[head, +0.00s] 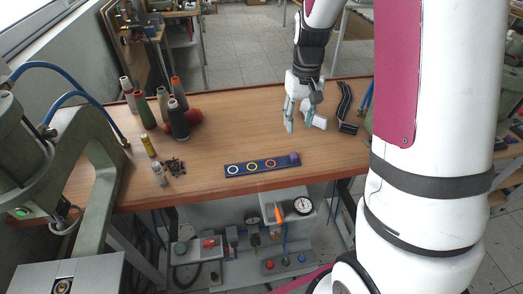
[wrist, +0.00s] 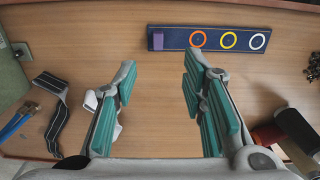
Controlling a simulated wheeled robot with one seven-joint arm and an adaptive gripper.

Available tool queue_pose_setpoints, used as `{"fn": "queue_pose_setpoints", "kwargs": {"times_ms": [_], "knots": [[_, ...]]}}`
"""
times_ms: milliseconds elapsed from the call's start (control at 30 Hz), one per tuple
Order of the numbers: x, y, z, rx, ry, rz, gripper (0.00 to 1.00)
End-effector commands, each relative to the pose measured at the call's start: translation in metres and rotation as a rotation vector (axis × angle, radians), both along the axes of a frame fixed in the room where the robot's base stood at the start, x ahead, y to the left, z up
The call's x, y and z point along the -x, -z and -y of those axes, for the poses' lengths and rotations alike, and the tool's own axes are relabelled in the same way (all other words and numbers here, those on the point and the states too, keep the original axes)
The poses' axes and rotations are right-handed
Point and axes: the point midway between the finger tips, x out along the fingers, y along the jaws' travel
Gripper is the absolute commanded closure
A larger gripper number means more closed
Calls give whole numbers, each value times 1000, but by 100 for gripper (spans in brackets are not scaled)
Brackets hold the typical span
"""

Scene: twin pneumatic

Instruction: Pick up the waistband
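A dark curved strip with pale edging, which looks like the waistband (head: 346,105), lies at the right end of the wooden table. It shows at the left of the wrist view (wrist: 58,118), bent and flat on the wood. My gripper (head: 301,119) is to its left over the table, pointing down. In the wrist view my gripper (wrist: 159,65) has its teal-padded fingers wide apart with only bare table between them. A small white item (head: 318,121) lies beside the fingers, partly hidden by one finger in the wrist view (wrist: 91,101).
A dark blue strip (head: 245,168) with coloured rings and a purple block lies near the front edge. Several thread cones (head: 178,122) stand at the left, near a green machine (head: 75,150). Blue-handled tools (wrist: 17,122) lie beside the dark strip. The table's middle (head: 235,125) is clear.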

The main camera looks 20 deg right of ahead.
Motion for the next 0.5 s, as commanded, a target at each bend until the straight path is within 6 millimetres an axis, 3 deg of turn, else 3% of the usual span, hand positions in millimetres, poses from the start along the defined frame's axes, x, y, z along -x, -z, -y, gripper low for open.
{"fn": "queue_pose_setpoints", "kwargs": {"times_ms": [167, 500], "knots": [[0, 20, 3, 0, 4, -12, 62], [0, 79, 3, 0, 3, -11, 62]]}}
